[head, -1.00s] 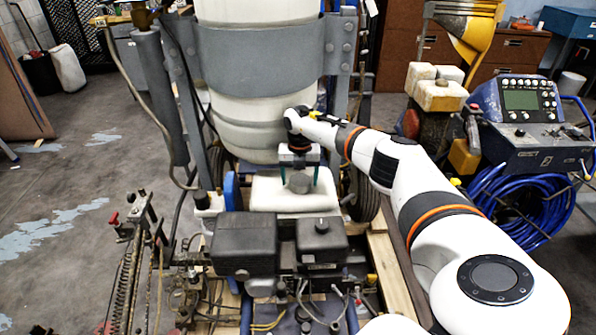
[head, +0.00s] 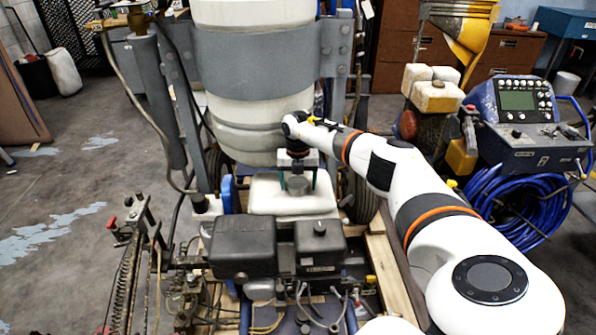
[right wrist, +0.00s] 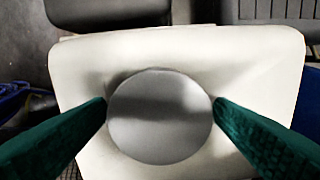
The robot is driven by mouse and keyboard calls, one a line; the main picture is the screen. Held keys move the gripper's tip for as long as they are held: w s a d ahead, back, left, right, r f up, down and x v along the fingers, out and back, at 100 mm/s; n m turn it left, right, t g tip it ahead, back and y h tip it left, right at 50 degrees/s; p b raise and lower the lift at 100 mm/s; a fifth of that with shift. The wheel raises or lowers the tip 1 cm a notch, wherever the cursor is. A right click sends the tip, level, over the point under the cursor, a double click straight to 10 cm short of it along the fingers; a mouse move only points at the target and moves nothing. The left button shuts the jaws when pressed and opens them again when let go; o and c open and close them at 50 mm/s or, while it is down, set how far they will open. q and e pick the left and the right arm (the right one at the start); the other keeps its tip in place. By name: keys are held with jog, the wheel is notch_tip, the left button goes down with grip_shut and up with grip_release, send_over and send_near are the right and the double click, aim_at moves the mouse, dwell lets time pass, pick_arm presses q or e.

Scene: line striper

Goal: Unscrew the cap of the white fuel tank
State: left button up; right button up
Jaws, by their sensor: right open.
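The white fuel tank (head: 268,196) sits low on the striper, behind the black engine. Its round grey cap (head: 298,185) is on top, and the cap (right wrist: 160,116) fills the middle of the right wrist view, on the tank's white top (right wrist: 250,65). My right gripper (head: 298,180) points straight down over the cap. Its two green fingers (right wrist: 160,110) stand on either side of the cap, open, with the fingertips very close to its edges. I cannot tell whether they touch it. My left gripper is not in view.
A large white drum (head: 255,95) with a grey strap stands behind the tank. The black engine (head: 243,247) is in front of it. A control box (head: 520,110) with a coiled blue hose (head: 515,200) stands at the right. Open floor lies left.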

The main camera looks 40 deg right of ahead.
jog(key=shift+c, duration=0.6)
jog(key=c, duration=0.9)
jog(key=shift+n+b, duration=0.4)
jog(key=shift+n, duration=1.3)
jog(key=shift+n, duration=0.9)
jog(key=shift+d+n+b, duration=0.1)
jog(key=shift+n+b, duration=0.3)
jog(key=shift+n, duration=0.5)
jog(key=shift+f, duration=0.1)
